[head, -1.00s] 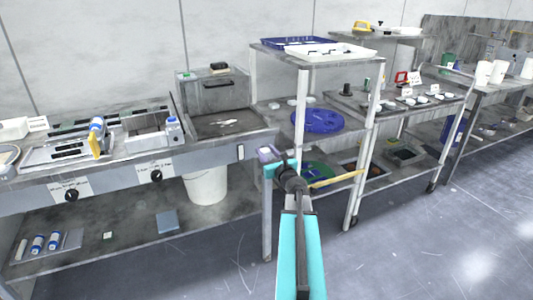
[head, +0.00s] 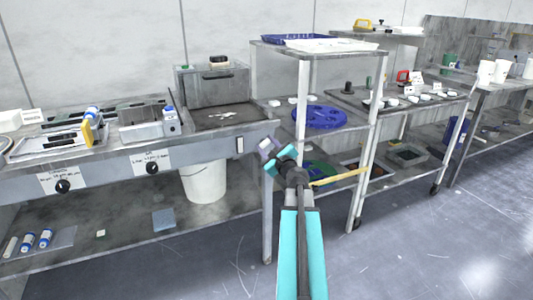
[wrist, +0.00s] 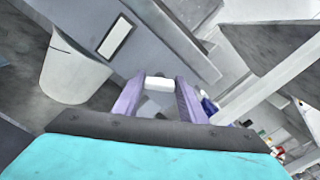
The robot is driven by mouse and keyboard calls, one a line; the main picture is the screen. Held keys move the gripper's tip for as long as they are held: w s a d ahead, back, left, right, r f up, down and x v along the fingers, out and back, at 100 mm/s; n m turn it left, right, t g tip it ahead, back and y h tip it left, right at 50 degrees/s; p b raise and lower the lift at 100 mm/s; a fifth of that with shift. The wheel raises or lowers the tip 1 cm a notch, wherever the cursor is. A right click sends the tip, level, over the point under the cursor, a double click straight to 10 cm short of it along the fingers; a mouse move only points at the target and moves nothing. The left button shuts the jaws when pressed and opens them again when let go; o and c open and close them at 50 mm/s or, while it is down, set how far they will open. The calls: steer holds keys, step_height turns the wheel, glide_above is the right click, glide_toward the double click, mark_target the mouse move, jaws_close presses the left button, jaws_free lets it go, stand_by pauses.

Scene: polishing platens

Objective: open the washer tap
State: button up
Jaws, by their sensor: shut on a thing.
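My gripper (head: 268,147) is at the right end of the long bench, in front of its front panel. In the wrist view its two purple fingers (wrist: 160,97) are closed on a small white block (wrist: 160,83), whose lower side is partly hidden. I cannot tell whether this block is part of a tap or a loose thing. Two black round knobs sit on the bench front, one at the left (head: 64,186) and one nearer the middle (head: 152,168), each below a white label too small to read. No tap is clearly recognisable.
A white bucket (head: 204,182) stands under the bench. A white-faced plate (head: 239,145) is on the front panel, left of my gripper. A shelf rack (head: 303,110) with a blue disc (head: 318,117) stands close on the right. The floor in front is clear.

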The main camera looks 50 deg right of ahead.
steer(key=n+b, duration=0.6)
steer(key=shift+f+b, duration=0.35)
steer(key=n+b, duration=0.3)
steer(key=shift+a+r+n+b, duration=0.1)
steer(key=shift+n+b, duration=0.3)
steer(key=shift+r, duration=0.1)
steer(key=o, duration=1.1)
steer(key=shift+c, duration=0.2)
steer(key=b+v, duration=0.1)
steer(key=v, duration=0.7)
steer(key=shift+s, duration=0.2)
